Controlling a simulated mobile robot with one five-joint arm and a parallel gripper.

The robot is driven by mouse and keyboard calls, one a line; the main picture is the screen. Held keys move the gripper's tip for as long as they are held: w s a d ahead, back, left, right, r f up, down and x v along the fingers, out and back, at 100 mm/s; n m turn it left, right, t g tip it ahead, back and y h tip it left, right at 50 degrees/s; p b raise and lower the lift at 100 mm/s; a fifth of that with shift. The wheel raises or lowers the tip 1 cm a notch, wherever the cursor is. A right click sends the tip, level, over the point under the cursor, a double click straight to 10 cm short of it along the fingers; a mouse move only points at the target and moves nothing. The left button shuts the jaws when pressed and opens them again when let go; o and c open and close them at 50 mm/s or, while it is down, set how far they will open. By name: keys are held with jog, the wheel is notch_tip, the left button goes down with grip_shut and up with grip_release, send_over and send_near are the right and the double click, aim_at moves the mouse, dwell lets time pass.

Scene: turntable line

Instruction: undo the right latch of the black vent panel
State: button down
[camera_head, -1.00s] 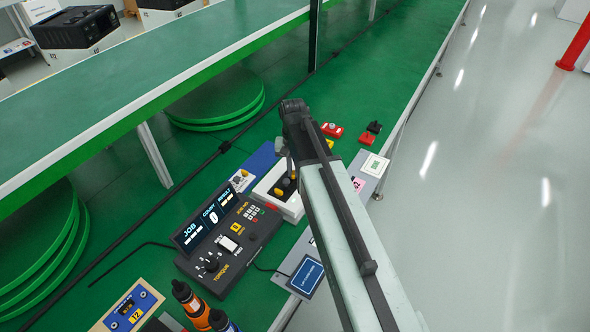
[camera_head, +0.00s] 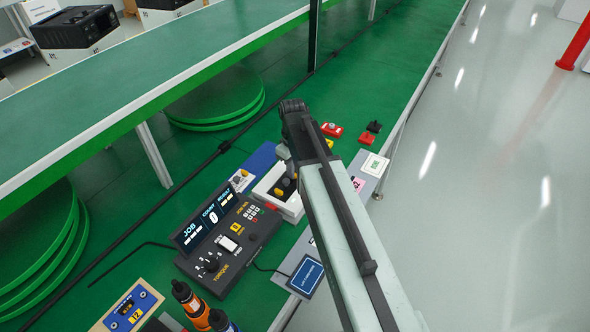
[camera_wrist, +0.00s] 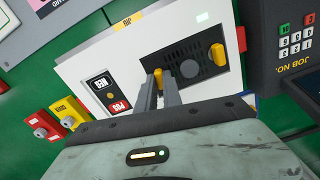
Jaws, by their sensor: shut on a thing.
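The black vent panel (camera_wrist: 190,62) is set in a white box, and its dotted vent shows in the wrist view. It has two yellow latches. My gripper (camera_wrist: 159,82) is shut on the right latch (camera_wrist: 161,73), the one on the left in the wrist view; the fingers partly hide it. The other yellow latch (camera_wrist: 218,54) stands free at the far end of the panel. In the head view the white box (camera_head: 292,207) is partly covered by my arm, and the free latch (camera_head: 278,193) shows beside it.
A torque controller (camera_head: 228,238) with a keypad stands close beside the box. Red (camera_wrist: 69,112) and yellow (camera_wrist: 45,125) blocks sit on the other side. A green-topped conveyor (camera_head: 170,75) runs behind.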

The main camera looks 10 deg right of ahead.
jog(key=shift+n, duration=0.9)
jog(key=c, duration=1.5)
grip_release()
jog(key=shift+r, duration=0.1)
notch_tip(320, 180, up, 8)
jog(key=p, duration=0.8)
jog(key=shift+f, duration=0.2)
